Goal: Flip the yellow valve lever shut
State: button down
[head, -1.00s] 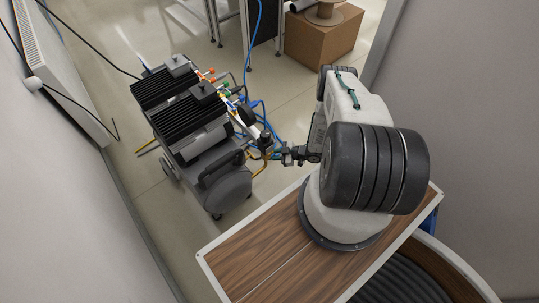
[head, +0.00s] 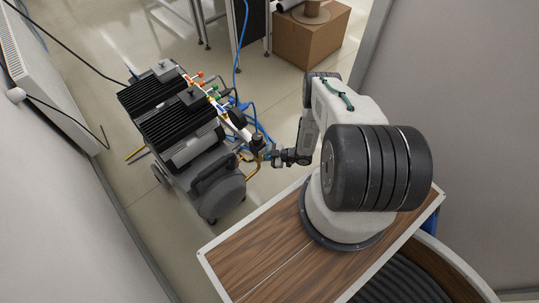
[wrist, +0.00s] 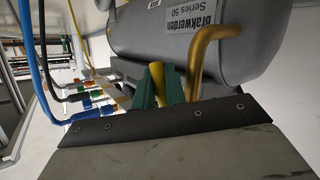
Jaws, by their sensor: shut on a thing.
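The yellow valve lever (wrist: 157,84) shows in the wrist view as a yellow strip between the two green fingers of my gripper (wrist: 158,92). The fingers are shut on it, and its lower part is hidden. In the head view my gripper (head: 269,155) reaches left to the near right side of the compressor (head: 219,194). The lever is too small there to tell apart from the fittings. In the wrist view a bent brass pipe (wrist: 205,48) stands just right of the fingers, in front of the grey tank (wrist: 250,40).
Blue and black hoses (wrist: 40,75) join coloured fittings left of the fingers in the wrist view. A cardboard box (head: 308,35) stands at the back. A radiator (head: 45,85) is on the left wall.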

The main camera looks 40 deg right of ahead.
jog(key=shift+w, duration=0.15)
jog(key=shift+w+r+n+t+y, duration=0.2)
jog(key=shift+n+t+y, duration=0.2)
jog(key=shift+t, duration=0.2)
jog(key=c, duration=1.7)
grip_release()
jog(key=v, duration=0.7)
jog(key=shift+s+d+r, duration=0.1)
jog(key=shift+s+d, duration=0.15)
jog(key=shift+d, duration=0.05)
